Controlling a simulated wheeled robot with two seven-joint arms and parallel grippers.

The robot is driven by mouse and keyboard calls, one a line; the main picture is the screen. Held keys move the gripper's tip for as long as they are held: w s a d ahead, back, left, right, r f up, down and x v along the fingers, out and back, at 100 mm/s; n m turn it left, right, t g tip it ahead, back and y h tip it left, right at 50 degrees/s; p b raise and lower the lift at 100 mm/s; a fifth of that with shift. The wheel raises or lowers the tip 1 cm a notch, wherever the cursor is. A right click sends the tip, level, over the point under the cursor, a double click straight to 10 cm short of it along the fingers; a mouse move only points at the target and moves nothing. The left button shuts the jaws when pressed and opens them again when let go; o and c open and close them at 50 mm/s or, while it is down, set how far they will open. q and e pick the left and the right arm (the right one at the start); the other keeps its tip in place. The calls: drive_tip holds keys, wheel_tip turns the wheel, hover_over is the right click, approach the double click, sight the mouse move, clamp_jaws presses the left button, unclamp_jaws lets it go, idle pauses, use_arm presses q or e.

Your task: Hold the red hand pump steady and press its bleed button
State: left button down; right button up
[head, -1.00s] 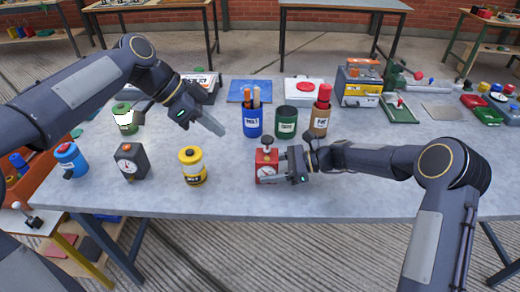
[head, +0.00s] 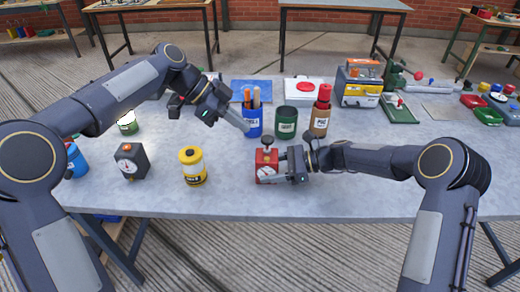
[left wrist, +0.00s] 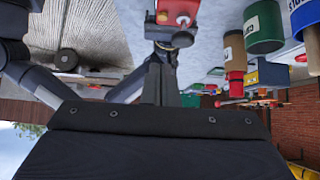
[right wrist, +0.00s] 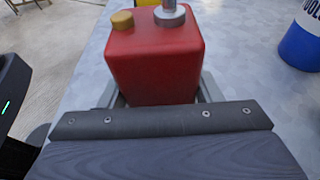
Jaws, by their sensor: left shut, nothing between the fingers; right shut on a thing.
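The red hand pump (head: 266,160) stands upright on the grey table near its front edge, with a white dial on its front. My right gripper (head: 274,169) is shut on its body from the right. In the right wrist view the pump (right wrist: 155,60) sits between the fingers, with a brass-coloured cap (right wrist: 122,20) and a grey collar with a stem (right wrist: 169,15) on top. Which part is the bleed button I cannot tell. My left gripper (head: 247,129) is shut and empty, above and behind the pump, apart from it. The pump's top edge of frame also shows in the left wrist view (left wrist: 178,9).
Behind the pump stand a blue tool cup (head: 253,122), a green can (head: 286,122) and a brown can (head: 320,121) with a red bottle. A yellow canister (head: 192,167) and a dark gauge box (head: 132,160) stand to the left. Table between canister and pump is clear.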

use_arm(q)
hover_over(260, 160)
wheel_tip(260, 160, down, 5)
drive_tip(key=shift+s+d+f, duration=0.1)
drive_tip(key=shift+d+f, duration=0.05)
drive_tip(key=shift+f, duration=0.05)
wheel_tip(260, 160, down, 2)
drive_tip(key=shift+f, duration=0.75)
